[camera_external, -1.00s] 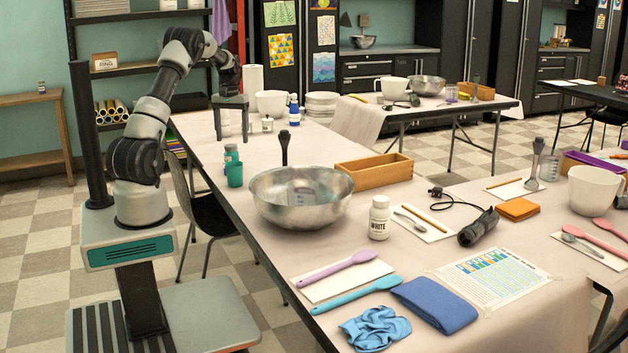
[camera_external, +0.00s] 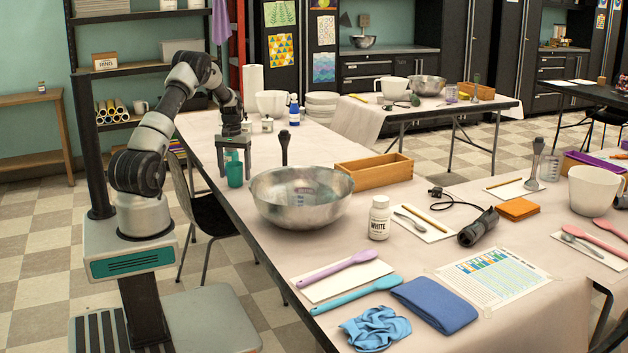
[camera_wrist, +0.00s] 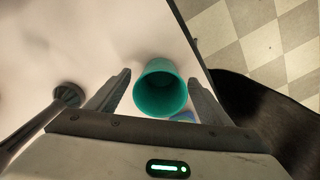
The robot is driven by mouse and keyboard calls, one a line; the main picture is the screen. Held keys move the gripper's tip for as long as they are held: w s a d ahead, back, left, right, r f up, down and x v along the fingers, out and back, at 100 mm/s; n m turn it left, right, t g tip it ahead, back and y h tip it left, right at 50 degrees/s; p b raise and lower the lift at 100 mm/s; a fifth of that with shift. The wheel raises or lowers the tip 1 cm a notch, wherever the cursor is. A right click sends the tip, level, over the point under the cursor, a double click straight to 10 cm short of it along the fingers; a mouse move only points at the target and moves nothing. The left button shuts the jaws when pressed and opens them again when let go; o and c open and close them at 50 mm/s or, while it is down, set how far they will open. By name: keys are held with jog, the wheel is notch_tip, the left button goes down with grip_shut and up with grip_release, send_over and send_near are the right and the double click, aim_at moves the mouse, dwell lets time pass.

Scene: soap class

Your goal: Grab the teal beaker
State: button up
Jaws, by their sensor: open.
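The teal beaker (camera_external: 234,174) stands on the table's left edge, left of the steel bowl. In the wrist view the teal beaker (camera_wrist: 160,90) is upright with its open mouth toward the camera, between and just ahead of my two fingers. My gripper (camera_external: 234,160) is open above the beaker and points down. In the wrist view my gripper (camera_wrist: 160,85) has one finger on each side of the beaker, with a gap to both. Nothing is held.
A large steel bowl (camera_external: 301,196) stands close to the right of the beaker, with a dark-handled tool (camera_external: 284,148) behind it. A black chair (camera_external: 208,212) stands beside the table's left edge. A white bottle (camera_external: 379,218) stands farther right.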

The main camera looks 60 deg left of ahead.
notch_tip(320, 180, down, 2)
jog(key=shift+f, duration=0.1)
jog(key=c, duration=1.1)
